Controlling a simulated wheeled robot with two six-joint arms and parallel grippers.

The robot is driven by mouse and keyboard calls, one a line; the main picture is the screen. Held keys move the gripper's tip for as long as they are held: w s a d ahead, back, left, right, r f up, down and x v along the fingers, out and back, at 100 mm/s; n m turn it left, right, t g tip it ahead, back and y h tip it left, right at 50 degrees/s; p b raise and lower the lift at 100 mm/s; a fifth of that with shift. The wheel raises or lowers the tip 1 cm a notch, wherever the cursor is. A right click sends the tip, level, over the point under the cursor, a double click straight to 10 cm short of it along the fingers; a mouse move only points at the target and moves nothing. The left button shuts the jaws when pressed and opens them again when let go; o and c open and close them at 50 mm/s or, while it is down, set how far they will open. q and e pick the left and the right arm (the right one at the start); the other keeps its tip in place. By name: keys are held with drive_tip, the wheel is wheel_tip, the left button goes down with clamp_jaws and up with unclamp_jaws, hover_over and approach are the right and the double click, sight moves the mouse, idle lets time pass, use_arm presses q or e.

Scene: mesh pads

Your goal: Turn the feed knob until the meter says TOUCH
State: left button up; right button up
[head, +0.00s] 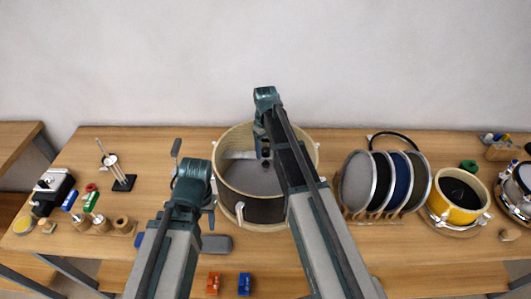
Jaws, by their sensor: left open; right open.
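I cannot make out a feed knob or a meter reading for certain. A black device with a silver top (50,187) stands at the far left of the table, its details too small to read. A small black stand with metal rods (122,182) is to its right. My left gripper (192,186) is open over the table, left of the large round drum shell (232,146), its fingers partly hidden by its wrist. My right gripper (265,156) is open over the drum shell, with its arm crossing the shell's right side. Neither gripper visibly holds anything.
Framed mesh discs (357,183) stand in a rack right of the shell. A yellow drum (457,199) and a chrome drum (517,185) are further right. Red (213,284) and blue (244,284) blocks lie at the front edge. Small wooden pots (122,224) sit at front left.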

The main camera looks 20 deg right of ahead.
clamp_jaws()
idle(0.3)
drive_tip(key=m, duration=0.4)
drive_tip(key=shift+m, duration=1.7)
drive_tip(key=shift+s+m, duration=0.1)
drive_tip(key=shift+m, duration=0.2)
